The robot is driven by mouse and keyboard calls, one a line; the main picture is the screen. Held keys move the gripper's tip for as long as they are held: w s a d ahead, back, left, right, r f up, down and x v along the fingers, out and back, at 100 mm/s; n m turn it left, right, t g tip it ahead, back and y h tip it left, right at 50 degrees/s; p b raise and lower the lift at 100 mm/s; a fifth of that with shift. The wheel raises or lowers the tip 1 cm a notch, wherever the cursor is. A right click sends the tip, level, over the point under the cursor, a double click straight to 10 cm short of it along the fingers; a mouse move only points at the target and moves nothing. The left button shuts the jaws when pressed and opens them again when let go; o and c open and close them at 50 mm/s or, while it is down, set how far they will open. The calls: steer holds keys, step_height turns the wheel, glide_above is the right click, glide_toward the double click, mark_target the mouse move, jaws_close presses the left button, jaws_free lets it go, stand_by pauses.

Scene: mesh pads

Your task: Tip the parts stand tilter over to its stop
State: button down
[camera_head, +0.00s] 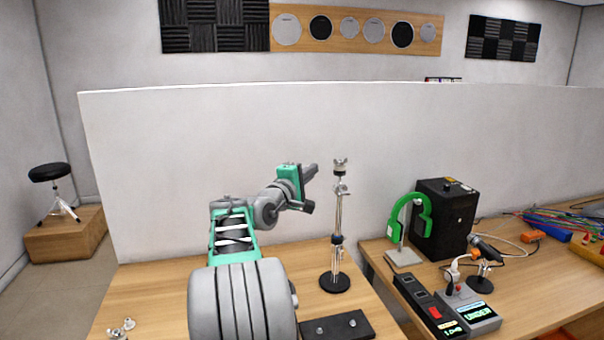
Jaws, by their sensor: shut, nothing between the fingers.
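The parts stand (337,262) is a slim chrome post standing upright on a round black base on the wooden table. Its tilter (340,165) is the small metal piece at the top of the post; its exact angle is too small to tell. My gripper (315,170) is shut and empty, just left of the tilter at about the same height in the picture. A small gap of wall shows between the fingertips and the tilter, so they look apart. My green and grey arm reaches up from the lower left.
A black plate with knobs (333,327) lies in front of the stand. Small metal parts (124,326) lie at front left. The right table holds green headphones (418,220), a black speaker box (448,215) and a microphone (487,250). A white partition (220,140) rises behind.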

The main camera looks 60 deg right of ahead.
mark_target(339, 176)
steer(key=s+d, duration=0.1)
steer(key=d, duration=0.1)
steer(key=s+d+p, duration=0.1)
steer(key=shift+s+d+r, duration=0.2)
steer(key=shift+s+d, duration=0.2)
steer(key=shift+r, duration=0.15)
